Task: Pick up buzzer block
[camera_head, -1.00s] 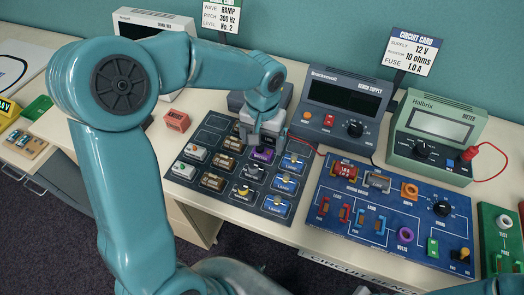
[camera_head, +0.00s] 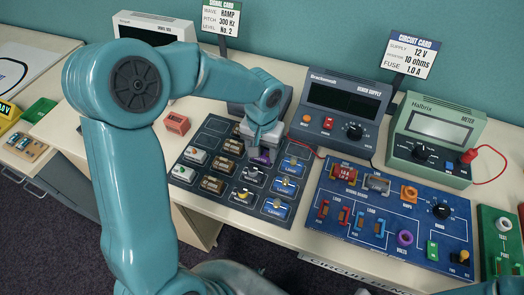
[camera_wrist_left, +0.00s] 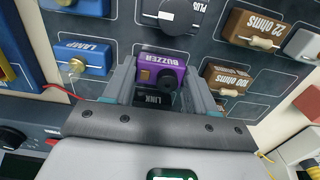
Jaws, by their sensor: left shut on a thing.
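The buzzer block (camera_wrist_left: 160,70) is small and purple, with "BUZZER" on its top, a black round part and an orange part. In the left wrist view it sits between the two fingers of my left gripper (camera_wrist_left: 162,86), which is shut on it. In the head view a little purple of the buzzer block (camera_head: 262,157) shows under my left gripper (camera_head: 258,148), over the dark parts board (camera_head: 217,124). I cannot tell whether the block is clear of the board. My right gripper is not in view.
Blue lamp blocks (camera_wrist_left: 82,58) stand to one side, and resistor blocks such as the 100 ohms one (camera_wrist_left: 228,78) to the other. The bench supply (camera_head: 345,105) stands behind, the blue circuit board (camera_head: 335,235) to the right. A red block (camera_head: 177,123) lies left of the parts board.

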